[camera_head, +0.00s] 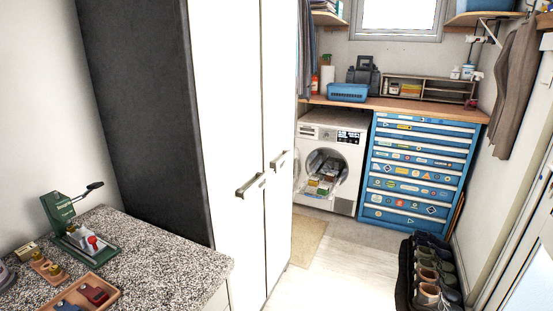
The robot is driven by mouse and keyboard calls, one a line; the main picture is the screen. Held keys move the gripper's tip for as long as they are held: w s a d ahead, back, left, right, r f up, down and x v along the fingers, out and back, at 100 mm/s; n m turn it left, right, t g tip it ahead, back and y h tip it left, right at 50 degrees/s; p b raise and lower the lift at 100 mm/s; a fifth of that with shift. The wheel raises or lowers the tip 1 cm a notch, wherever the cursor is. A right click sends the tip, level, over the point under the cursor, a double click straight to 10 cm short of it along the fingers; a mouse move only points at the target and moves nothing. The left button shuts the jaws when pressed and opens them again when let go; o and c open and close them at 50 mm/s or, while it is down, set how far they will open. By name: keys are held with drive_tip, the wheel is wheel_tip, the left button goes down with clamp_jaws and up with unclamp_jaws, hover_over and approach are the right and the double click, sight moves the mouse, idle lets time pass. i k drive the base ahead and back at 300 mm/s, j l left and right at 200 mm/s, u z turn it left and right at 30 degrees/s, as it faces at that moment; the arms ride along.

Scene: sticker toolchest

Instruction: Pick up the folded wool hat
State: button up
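I cannot make out a folded wool hat anywhere in this view. The blue tool chest (418,166), covered with stickers, stands under a wooden worktop (400,106) at the back right. All its drawers look shut. A blue basket (347,93) stands on the worktop; I cannot see what is inside it. My gripper is not in view.
A white washing machine (315,131) stands left of the chest. White cabinet doors (228,120) fill the middle. A speckled counter (165,245) at front left bears a green device (62,225) and a wooden tray (112,292). Shoes (428,270) stand at lower right. Pale floor (345,270) between is clear.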

sight(323, 190)
drive_tip(key=i+j, duration=0.1)
drive_tip(key=i, duration=2.05)
drive_tip(key=i+j+z, duration=0.15)
drive_tip(key=i, duration=0.35)
drive_tip(key=i+j+z, duration=0.2)
drive_tip(key=i, duration=0.3)
